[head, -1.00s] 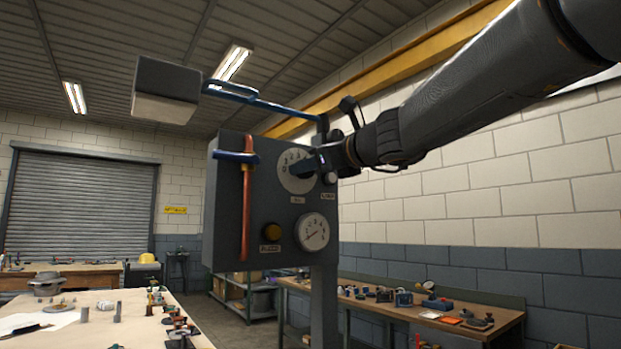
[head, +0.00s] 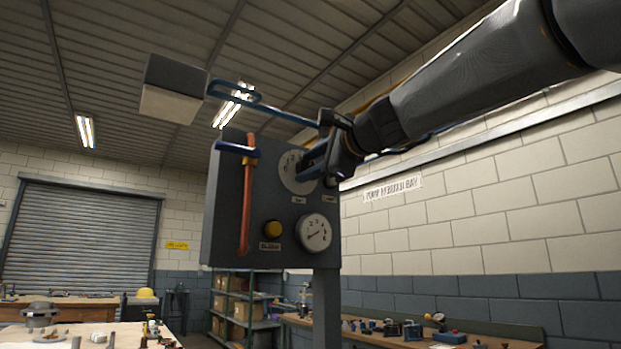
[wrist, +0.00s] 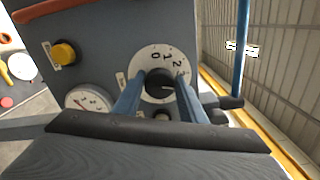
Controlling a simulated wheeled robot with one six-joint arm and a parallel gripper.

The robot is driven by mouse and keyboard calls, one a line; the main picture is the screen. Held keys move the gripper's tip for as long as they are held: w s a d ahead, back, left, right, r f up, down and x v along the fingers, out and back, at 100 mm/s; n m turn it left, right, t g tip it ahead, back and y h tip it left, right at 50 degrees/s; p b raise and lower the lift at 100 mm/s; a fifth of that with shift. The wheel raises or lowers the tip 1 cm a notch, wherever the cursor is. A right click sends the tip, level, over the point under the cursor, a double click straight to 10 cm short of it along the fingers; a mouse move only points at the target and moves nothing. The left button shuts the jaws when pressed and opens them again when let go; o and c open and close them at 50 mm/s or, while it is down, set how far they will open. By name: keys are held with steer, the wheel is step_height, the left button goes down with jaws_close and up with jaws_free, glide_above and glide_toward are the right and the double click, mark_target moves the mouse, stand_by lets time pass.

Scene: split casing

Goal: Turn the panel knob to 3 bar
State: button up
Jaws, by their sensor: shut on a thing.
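The dark grey panel (head: 226,215) stands on a post in the middle of the head view. In the head view my gripper (head: 312,166) covers the knob and part of the dial (head: 289,168). I cannot tell which mark the knob points to. A round gauge (head: 316,233) sits below.
A yellow button (head: 273,229) and a red vertical bar (head: 246,205) are on the panel. A blue rod (head: 265,105) with a grey box (head: 175,90) runs above it. Benches with parts (head: 400,329) stand behind and at the left.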

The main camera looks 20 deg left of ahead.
steer(key=shift+f+n+b, duration=0.1)
steer(key=shift+n+b, duration=1.15)
steer(key=shift+n, duration=0.35)
steer(key=o, duration=1)
steer(key=b+v, duration=0.2)
steer(key=v, duration=0.5)
steer(key=shift+s+d, duration=0.25)
